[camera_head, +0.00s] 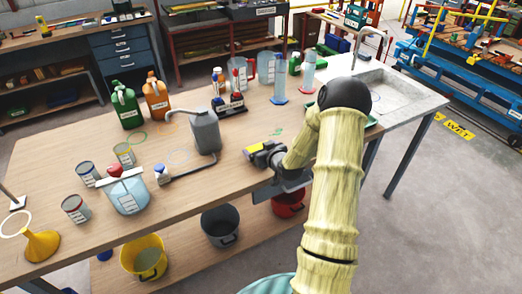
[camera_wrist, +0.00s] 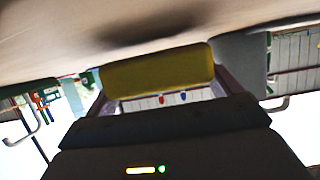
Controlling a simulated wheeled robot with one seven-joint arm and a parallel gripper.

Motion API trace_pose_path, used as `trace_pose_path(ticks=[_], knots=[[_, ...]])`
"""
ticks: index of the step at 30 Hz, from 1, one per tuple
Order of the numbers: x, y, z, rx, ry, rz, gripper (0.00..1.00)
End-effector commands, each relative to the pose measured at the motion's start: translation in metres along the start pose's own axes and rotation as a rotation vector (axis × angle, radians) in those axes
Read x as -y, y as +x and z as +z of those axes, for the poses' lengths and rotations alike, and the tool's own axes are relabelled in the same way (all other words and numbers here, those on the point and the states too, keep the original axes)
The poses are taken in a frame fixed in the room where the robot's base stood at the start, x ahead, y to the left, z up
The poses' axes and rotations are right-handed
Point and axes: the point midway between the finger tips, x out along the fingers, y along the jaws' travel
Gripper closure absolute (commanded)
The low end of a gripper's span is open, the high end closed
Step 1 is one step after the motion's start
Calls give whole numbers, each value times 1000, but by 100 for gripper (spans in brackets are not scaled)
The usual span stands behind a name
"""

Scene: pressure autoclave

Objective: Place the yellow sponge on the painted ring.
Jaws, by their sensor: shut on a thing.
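The yellow sponge (camera_wrist: 158,70) is held between the two fingers of my gripper (camera_wrist: 160,85) in the wrist view. In the head view my gripper (camera_head: 262,153) is low over the wooden table near its front edge, and a bit of the sponge (camera_head: 254,148) shows at its tip. Whether the sponge touches the table cannot be told. A fainter pale ring (camera_head: 180,157) shows beside the grey can. Small green marks (camera_head: 275,132) lie just behind my gripper.
The grey can (camera_head: 205,131) with its long spout stands left of my gripper. Table between can and gripper is mostly clear.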

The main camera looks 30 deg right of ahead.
Motion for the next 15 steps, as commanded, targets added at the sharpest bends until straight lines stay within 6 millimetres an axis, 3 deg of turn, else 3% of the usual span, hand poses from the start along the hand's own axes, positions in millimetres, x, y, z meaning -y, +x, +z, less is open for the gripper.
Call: trace_pose_path(ticks=[15], knots=[[3,7,13,-1,-3,-4,31]])
